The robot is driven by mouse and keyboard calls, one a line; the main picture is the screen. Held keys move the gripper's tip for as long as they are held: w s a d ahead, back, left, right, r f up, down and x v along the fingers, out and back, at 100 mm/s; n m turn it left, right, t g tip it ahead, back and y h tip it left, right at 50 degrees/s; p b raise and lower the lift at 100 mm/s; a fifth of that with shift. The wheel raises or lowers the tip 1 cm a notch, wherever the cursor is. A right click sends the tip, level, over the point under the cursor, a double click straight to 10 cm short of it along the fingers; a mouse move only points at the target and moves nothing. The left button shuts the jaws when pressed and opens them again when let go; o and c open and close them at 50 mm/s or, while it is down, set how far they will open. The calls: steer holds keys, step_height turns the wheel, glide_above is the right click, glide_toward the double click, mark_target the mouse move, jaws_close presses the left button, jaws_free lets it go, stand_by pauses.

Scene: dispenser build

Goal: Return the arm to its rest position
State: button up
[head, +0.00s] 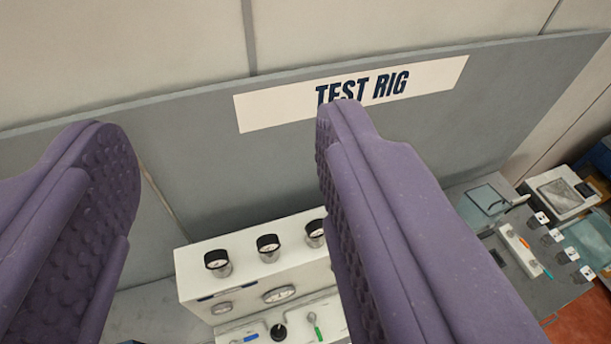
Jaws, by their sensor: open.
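My gripper (228,160) fills the front of the head view. Its two purple, ridged fingers stand wide apart, one at the left edge and one right of the middle. Nothing is between them except a view of the wall and the rig behind. The right finger covers part of the white rig box and a little of the sign. The rest of my arm is not in view.
A white rig box (250,272) with black-rimmed gauges and small levers stands below and beyond the fingers. Behind it is a grey panel (215,165) with a "TEST RIG" sign (275,108). At right, a grey bench (530,285) holds trays and small tools.

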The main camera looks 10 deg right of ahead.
step_height(320, 180, down, 43)
steer(key=b, duration=4.2)
steer(key=shift+b, duration=0.35)
steer(key=shift+r, duration=0.1)
